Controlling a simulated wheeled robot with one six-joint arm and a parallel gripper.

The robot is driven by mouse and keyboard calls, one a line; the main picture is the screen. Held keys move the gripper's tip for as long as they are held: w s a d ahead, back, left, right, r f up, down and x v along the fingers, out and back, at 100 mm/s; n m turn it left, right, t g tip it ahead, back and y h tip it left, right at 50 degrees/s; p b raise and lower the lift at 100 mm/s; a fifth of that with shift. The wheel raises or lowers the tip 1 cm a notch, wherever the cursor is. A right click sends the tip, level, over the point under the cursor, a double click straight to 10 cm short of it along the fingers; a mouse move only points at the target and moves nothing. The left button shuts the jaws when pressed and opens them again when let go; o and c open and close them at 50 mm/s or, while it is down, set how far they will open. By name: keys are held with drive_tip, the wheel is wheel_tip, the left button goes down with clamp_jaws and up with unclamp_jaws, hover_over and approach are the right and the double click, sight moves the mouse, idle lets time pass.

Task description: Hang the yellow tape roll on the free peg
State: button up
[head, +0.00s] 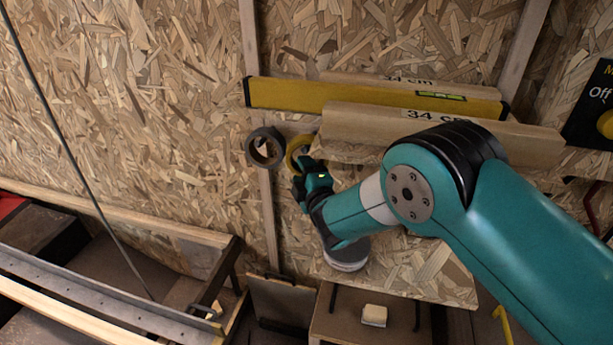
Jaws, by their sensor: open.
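The yellow tape roll (291,152) is up against the chipboard wall, just right of a dark tape roll (252,148). Its lower right part is hidden behind my gripper (302,168). My gripper is open, with its dark fingers right at the lower edge of the yellow roll. I cannot tell whether the fingers touch it. The pegs are hidden behind the rolls and the gripper, so I cannot see the roll's seat on a peg.
A yellow spirit level (330,96) and wooden blocks marked 34 cm (440,137) lie above on the right. A round grey-white object (346,256) is below my arm. A small pale block (374,315) sits on a brown box. The wall to the left is clear.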

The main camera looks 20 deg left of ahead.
drive_tip(key=b+v, duration=0.4)
drive_tip(key=v, duration=0.1)
drive_tip(key=b+v, duration=1)
drive_tip(key=shift+a+f, duration=0.1)
drive_tip(key=shift+f, duration=0.25)
drive_tip(key=s+b, duration=0.1)
drive_tip(key=d+b, duration=0.1)
drive_tip(key=b, duration=0.1)
drive_tip(key=shift+s+d+r, duration=0.2)
drive_tip(key=shift+s, duration=0.2)
drive_tip(key=w+d+m+h, duration=0.3)
drive_tip(key=d+m+h, duration=0.2)
drive_tip(key=d+m, duration=0.25)
drive_tip(key=w+d+m+h, duration=0.2)
drive_tip(key=d+m+h, duration=0.35)
drive_tip(key=d, duration=0.35)
drive_tip(key=s+d+f+m+g, duration=0.2)
drive_tip(key=s+d+m+g, duration=0.2)
drive_tip(key=s+d+g, duration=0.15)
drive_tip(key=s+r+n+g+y+p, duration=0.1)
drive_tip(key=s+r+g+y, duration=0.3)
drive_tip(key=s, duration=0.7)
drive_tip(key=s+r+g+h+p, duration=0.1)
drive_tip(key=s+r+g, duration=0.1)
drive_tip(key=s+g, duration=0.6)
wheel_tip(320, 180, up, 21)
drive_tip(key=s+t+p, duration=0.2)
drive_tip(key=p, duration=1.8)
drive_tip(key=shift+a+p, duration=0.35)
drive_tip(key=shift+a, duration=0.05)
